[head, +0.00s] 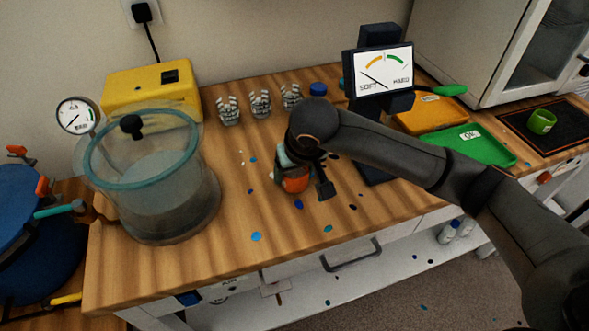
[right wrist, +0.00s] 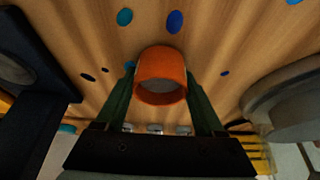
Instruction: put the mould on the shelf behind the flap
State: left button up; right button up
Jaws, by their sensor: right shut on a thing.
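An orange cup-shaped mould (head: 297,184) is over the middle of the wooden worktop, below my right wrist. In the right wrist view the same orange mould (right wrist: 161,69) sits between the two fingers, with greyish material inside its rim. My right gripper (right wrist: 160,88) is shut on it. I cannot tell whether the mould touches the worktop. A white cabinet (head: 480,40) with a dark glazed front panel (head: 562,45) stands at the upper right; I cannot tell whether this panel is the flap. No shelf behind it shows clearly. My left gripper is out of view.
A glass vacuum chamber (head: 155,195) stands at the left, before a yellow box (head: 150,92). A hardness gauge (head: 380,72), an orange tray (head: 430,113), a green tray (head: 470,146) and a green cup (head: 541,121) are to the right. Blue spots dot the worktop (head: 240,215).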

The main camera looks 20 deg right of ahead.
jog(key=shift+f, duration=0.1)
jog(key=shift+f+b, duration=0.25)
jog(key=shift+b, duration=0.1)
jog(key=o, duration=1.4)
jog(key=shift+r, duration=0.1)
